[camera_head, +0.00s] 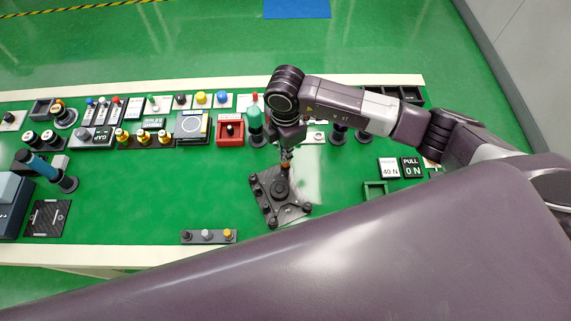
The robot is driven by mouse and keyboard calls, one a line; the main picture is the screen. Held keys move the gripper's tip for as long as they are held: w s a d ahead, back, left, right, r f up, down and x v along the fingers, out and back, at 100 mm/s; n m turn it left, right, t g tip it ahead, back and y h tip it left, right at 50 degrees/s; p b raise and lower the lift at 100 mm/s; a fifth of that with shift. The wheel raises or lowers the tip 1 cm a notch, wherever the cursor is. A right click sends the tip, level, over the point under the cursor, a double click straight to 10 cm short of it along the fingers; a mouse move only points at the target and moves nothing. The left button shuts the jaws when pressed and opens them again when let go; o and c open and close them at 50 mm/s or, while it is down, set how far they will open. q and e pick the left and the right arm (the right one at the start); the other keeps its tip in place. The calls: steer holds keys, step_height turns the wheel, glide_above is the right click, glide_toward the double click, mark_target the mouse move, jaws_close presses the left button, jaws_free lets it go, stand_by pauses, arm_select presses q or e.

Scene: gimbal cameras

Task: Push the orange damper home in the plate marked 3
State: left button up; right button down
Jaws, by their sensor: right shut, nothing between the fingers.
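A dark grey plate (292,211) with several round black parts on it lies in the middle of the green table. I cannot read a number on it. A small orange piece (285,164), which looks like the orange damper, shows at the plate's far edge. My right gripper (286,156) points down right above this piece, with its fingers shut and empty. I cannot tell whether the fingertips touch the orange piece or how deep it sits. My left gripper is not in view.
A bar with small knobs (208,237) lies front left of the plate. A red box (230,139) and a green-topped post (255,121) stand behind it. White and black force labels (389,168) and a green tray (375,188) are at right.

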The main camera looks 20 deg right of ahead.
steer(key=shift+r+p, duration=2.35)
steer(key=shift+r, duration=0.95)
